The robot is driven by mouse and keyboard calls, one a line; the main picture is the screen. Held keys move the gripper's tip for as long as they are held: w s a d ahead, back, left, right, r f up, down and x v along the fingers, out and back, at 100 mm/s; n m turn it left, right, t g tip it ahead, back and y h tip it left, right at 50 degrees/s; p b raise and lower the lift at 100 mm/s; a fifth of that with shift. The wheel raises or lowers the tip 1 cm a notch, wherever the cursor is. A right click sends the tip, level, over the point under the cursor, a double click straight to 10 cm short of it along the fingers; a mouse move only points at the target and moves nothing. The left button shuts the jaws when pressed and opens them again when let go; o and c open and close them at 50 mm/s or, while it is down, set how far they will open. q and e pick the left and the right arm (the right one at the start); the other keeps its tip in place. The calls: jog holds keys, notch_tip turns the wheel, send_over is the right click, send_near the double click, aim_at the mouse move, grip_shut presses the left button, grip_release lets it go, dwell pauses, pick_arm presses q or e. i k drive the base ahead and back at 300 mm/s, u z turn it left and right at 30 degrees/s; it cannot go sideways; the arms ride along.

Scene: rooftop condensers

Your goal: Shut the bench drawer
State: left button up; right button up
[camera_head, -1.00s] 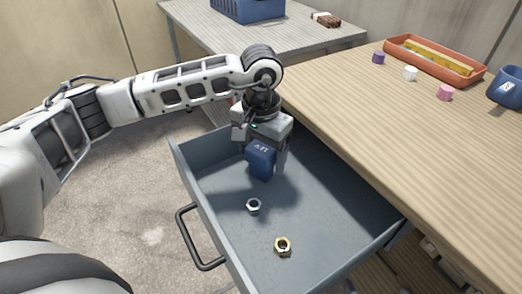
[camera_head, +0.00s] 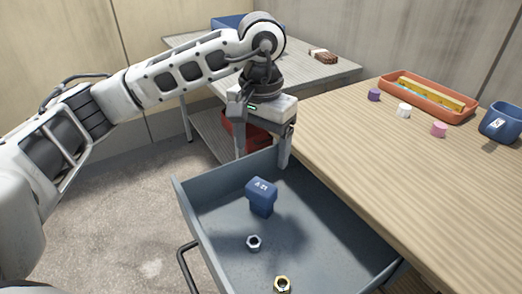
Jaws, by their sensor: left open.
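The grey bench drawer (camera_head: 320,222) stands pulled out from the wooden bench (camera_head: 420,170). Its dark bar handle (camera_head: 184,262) is on the front panel at the left, partly cut off by the bottom edge. Inside lie a dark blue block-like item with white marking (camera_head: 262,194), a silver nut (camera_head: 254,243) and a brass nut (camera_head: 282,285). My left gripper (camera_head: 264,160) is open and empty, pointing down above the drawer's far end, with its fingers apart and clear of the blue item. My right gripper is not in view.
On the bench are an orange tray (camera_head: 462,116), a blue mug-like container (camera_head: 500,122) and small purple, white and pink pieces. A grey table (camera_head: 290,68) behind holds a blue crate (camera_head: 232,22) and a brown item (camera_head: 322,55). Floor left of the drawer is clear.

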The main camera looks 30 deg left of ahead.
aim_at(311, 237)
jog(key=k, duration=1.5)
